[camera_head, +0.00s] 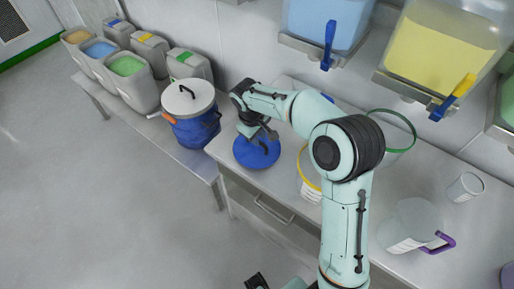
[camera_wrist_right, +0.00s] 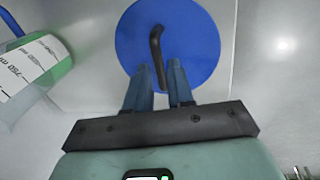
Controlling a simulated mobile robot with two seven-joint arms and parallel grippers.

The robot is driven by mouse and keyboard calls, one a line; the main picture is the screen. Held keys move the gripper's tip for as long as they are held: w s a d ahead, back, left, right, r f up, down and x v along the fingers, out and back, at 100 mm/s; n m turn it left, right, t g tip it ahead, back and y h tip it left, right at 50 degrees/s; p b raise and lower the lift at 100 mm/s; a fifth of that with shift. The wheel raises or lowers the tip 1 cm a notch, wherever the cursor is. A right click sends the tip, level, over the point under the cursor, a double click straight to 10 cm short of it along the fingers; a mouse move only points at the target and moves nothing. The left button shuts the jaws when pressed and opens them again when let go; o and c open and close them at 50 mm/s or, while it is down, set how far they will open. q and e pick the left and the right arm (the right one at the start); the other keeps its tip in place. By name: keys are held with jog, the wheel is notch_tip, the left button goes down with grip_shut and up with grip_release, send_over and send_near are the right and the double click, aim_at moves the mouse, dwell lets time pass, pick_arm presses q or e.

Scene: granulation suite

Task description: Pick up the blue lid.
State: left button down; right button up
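The blue lid (camera_head: 258,153) is a round disc with a black bar handle. It lies on the grey bench top near its left end. In the right wrist view the lid (camera_wrist_right: 196,40) fills the upper middle, its handle pointing toward my gripper. My right gripper (camera_head: 262,133) is over the lid. In the wrist view its two fingers (camera_wrist_right: 159,68) are apart, with the near end of the handle in the gap between them. I cannot tell whether they touch it. A dark part at the bottom edge of the head view seems to be my left gripper (camera_head: 257,281); its fingers are unclear.
A blue drum with a white lid (camera_head: 187,98) and several open bins (camera_head: 126,65) stand on the lower bench at left. A yellow-rimmed container (camera_head: 308,185), a clear jug (camera_head: 408,225) and a beaker (camera_head: 466,187) stand right of the lid. Wall hoppers (camera_head: 440,48) hang above.

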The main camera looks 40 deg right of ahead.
aim_at(263, 156)
jog(key=shift+w+d+f, duration=0.1)
jog(key=shift+d+f, duration=0.15)
jog(key=shift+f, duration=0.6)
jog(key=shift+s+d+f, duration=0.1)
jog(key=shift+d+f, duration=0.1)
jog(key=shift+f, duration=0.7)
jog(key=shift+w+d+f, duration=0.1)
jog(key=shift+d+f, duration=0.15)
jog(key=shift+f, duration=0.6)
grip_shut()
jog(key=shift+r, duration=0.1)
